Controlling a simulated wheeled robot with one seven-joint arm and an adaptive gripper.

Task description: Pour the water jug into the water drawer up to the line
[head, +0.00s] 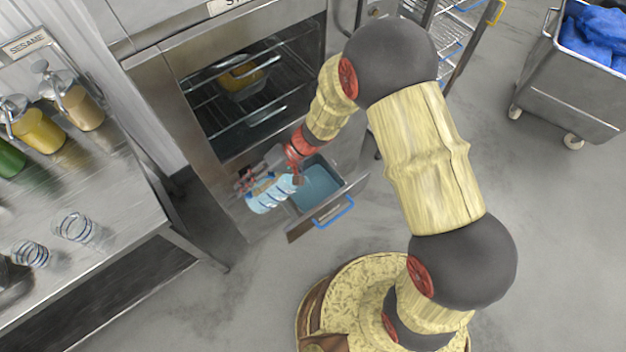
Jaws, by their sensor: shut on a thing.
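My gripper (293,180) is shut on the clear, bluish water jug (266,195), at the left side of the open water drawer. The jug looks tilted, but the gripper partly hides it and I cannot tell whether water is leaving it. The water drawer (330,212) is pulled out below the steel oven and has a blue handle. Blue-green water (318,186) shows inside it. The fill line cannot be made out, so I cannot tell the level against it.
The steel oven (163,104) holds wire racks and a yellow item (240,77). At left, a steel table (120,193) bears clear ringed containers (75,227) and dispensers with yellow (40,131) and tan (82,108) contents. A wheeled bin (577,88) with blue cloths stands top right. The floor around the drawer is clear.

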